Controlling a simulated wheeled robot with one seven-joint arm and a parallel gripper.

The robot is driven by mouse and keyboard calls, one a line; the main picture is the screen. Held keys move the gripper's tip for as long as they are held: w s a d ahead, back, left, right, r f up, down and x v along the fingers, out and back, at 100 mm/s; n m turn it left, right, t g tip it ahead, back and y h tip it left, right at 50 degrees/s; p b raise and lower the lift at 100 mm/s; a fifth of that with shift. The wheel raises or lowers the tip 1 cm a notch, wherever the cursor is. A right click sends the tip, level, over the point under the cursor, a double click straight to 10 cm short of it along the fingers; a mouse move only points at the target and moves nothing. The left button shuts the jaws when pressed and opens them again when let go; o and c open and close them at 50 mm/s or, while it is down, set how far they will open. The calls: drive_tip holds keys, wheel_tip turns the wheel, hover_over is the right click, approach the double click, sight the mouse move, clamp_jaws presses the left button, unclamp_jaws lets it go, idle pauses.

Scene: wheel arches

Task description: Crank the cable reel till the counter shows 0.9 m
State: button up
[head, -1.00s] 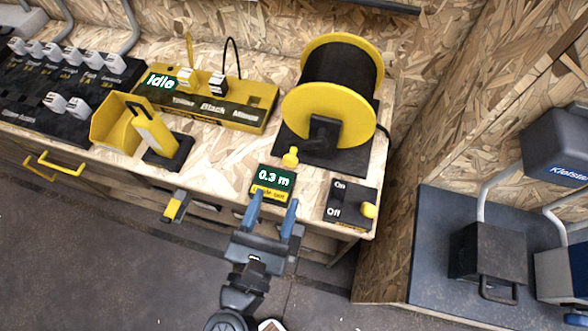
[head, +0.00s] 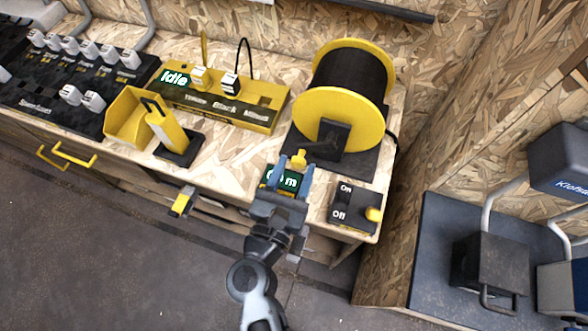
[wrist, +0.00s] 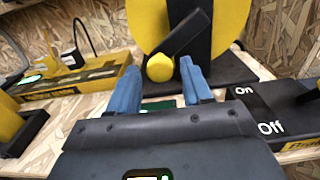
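The cable reel (head: 338,119) has yellow flanges and black cable and stands on a black base at the bench's right end. Its crank ends in a yellow knob (head: 299,159), low on the near side; the knob also shows in the wrist view (wrist: 160,68). My gripper (head: 291,172) is open, with blue fingers apart and pointing at the knob. In the wrist view the knob appears between and just beyond the fingertips, with nothing held. The counter (head: 290,180) lies under my fingers and is partly hidden; only part of its reading, ending in "m", shows.
An On/Off switch box (head: 352,208) with a yellow knob sits right of my gripper. At left are a yellow tester box (head: 222,105) reading "Idle", a yellow bin (head: 131,117) and a yellow-handled stand (head: 171,137). A wood wall (head: 395,240) rises beyond the bench's right end.

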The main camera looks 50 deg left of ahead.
clamp_jaws()
idle(0.3)
drive_tip(key=shift+m+b, duration=0.35)
drive_tip(key=shift+m, duration=0.05)
